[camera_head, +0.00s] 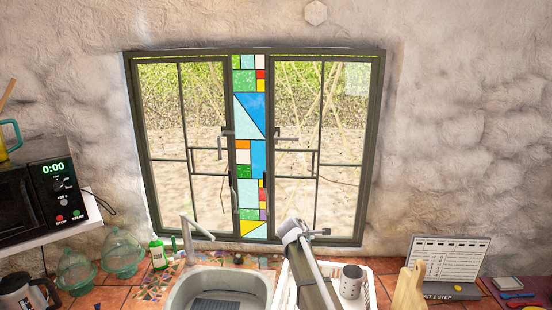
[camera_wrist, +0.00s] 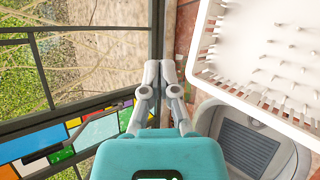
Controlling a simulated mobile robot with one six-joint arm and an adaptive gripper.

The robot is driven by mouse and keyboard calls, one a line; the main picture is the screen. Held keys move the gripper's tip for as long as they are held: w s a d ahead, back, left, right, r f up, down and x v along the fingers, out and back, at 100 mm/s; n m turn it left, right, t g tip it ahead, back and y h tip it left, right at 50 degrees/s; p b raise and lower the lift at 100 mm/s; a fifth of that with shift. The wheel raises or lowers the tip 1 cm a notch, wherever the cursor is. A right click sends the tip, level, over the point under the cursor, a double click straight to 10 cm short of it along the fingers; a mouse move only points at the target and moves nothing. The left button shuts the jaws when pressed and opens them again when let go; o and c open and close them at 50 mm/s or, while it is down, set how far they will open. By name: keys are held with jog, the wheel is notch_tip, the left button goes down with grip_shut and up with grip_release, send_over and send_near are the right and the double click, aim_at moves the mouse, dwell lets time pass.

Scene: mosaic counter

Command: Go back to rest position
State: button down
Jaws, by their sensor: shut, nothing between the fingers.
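My gripper (camera_wrist: 160,68) shows in the wrist view with its two grey fingers together and nothing between them. Its teal body fills the bottom of that view. The fingers are in front of the window frame, with the white dish rack to their right. In the head view my arm rises from the bottom edge, in front of the dish rack (camera_head: 366,290) and the window; the fingers cannot be made out clearly there.
A soap bottle (camera_head: 158,254), glass domes (camera_head: 122,252) and a microwave (camera_head: 40,200) are further left.

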jog(key=s+d+f+m+g+y+b, duration=0.1)
jog(key=s+f+m+g+y+b, duration=0.1)
jog(key=s+f, duration=0.5)
jog(key=s+d+f+m+g+y+b, duration=0.1)
jog(key=s+f+m+b, duration=0.5)
jog(key=s, duration=1.1)
jog(key=s+d+f+m+g+y+b, duration=0.2)
jog(key=s+f+m, duration=0.6)
jog(key=s, duration=0.4)
jog(key=g+y+b, duration=0.1)
jog(key=g+b, duration=0.1)
jog(key=g, duration=0.1)
jog(key=shift+g, duration=0.3)
